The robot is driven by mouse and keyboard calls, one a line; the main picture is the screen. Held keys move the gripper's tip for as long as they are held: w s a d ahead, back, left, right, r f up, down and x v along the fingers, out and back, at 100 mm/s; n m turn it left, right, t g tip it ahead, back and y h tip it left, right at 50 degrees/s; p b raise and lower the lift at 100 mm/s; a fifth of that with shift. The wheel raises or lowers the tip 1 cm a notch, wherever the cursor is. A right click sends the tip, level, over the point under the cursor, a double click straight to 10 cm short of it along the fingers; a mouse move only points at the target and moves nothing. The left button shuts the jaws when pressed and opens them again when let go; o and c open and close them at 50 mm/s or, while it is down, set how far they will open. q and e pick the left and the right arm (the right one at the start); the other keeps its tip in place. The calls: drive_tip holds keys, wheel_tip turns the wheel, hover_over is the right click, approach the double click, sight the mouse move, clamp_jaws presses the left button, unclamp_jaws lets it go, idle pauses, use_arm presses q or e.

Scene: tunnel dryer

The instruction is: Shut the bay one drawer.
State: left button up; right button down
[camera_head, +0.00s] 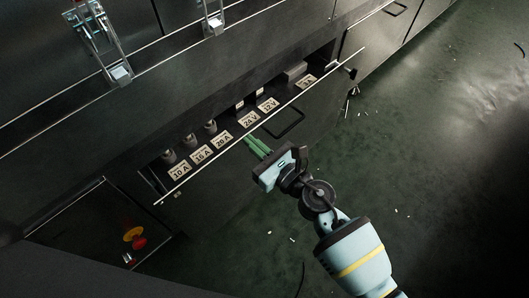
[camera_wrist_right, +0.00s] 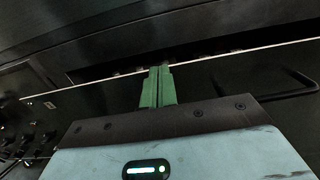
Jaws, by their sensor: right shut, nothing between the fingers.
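The drawer (camera_head: 235,160) is a dark drawer standing partly open, with a pale metal strip along its top front edge and a dark bar handle (camera_head: 290,124) on its face. Inside are labelled slots reading 10 A, 16 A, 20 A, 24 V and 12 V. I cannot read a bay number on it. My right gripper (camera_head: 256,146) has green fingers shut and empty, at the drawer front to the left of the handle. In the right wrist view the fingertips (camera_wrist_right: 158,70) reach the pale edge (camera_wrist_right: 215,52); whether they touch is unclear. My left gripper is out of view.
Small metal cylinders (camera_head: 190,140) and small blocks sit in the drawer behind the labels. Latches (camera_head: 120,73) stand on the dark cabinet above. A red and yellow knob (camera_head: 135,238) is at lower left. The green floor (camera_head: 430,150) at right is open, with scattered scraps.

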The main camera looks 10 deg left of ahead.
drive_tip(key=shift+b+x, duration=0.65)
drive_tip(key=shift+x, duration=2.25)
drive_tip(key=shift+d, duration=0.1)
